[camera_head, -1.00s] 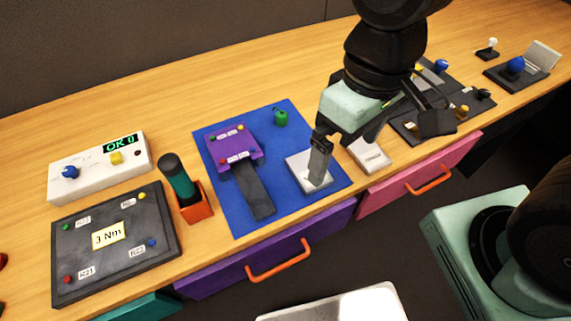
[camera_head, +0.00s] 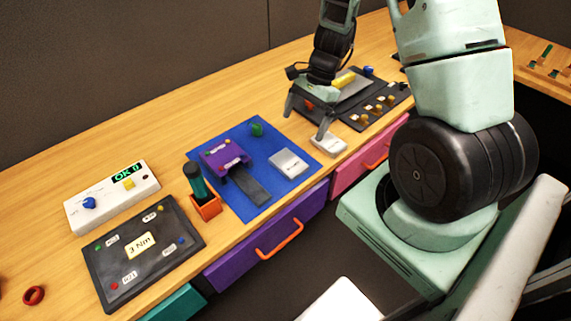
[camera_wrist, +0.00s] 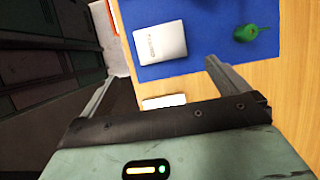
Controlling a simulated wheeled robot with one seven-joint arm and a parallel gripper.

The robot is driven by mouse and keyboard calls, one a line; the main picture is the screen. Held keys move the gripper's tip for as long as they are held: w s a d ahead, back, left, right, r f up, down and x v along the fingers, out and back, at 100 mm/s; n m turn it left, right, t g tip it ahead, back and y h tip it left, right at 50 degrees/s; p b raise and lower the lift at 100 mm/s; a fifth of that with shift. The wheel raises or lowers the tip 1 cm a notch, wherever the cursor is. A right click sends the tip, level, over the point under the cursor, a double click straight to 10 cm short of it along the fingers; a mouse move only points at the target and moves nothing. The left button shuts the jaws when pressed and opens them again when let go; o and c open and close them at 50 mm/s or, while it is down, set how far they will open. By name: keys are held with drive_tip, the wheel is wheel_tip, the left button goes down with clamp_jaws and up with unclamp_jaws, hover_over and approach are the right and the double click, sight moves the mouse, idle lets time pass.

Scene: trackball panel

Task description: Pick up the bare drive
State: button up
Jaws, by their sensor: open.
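Two pale drive-like blocks are in view, and I cannot tell for sure which is the bare drive. One silver block (camera_head: 288,163) lies flat on the blue mat (camera_head: 262,199); it also shows in the wrist view (camera_wrist: 160,42). The other, smaller white block (camera_head: 328,146) lies on the bare wood just right of the mat; in the wrist view (camera_wrist: 164,101) it is partly hidden by my gripper's front edge. My gripper (camera_head: 305,122) is open and empty, above the table near the white block, with one fingertip beside it in the picture.
A purple caddy (camera_head: 224,155) with a dark tongue (camera_head: 250,186) and a green item (camera_head: 257,130) sit on the mat. A black panel with knobs (camera_head: 378,107) stands behind right. An orange holder (camera_head: 206,207) with a dark-green-handled tool is left of the mat.

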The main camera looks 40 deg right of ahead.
sight(289, 162)
drive_tip(key=p+x, duration=0.1)
drive_tip(key=x, duration=1)
drive_tip(key=shift+w+f, duration=0.1)
drive_tip(key=shift+f, duration=0.35)
drive_tip(key=c, duration=0.6)
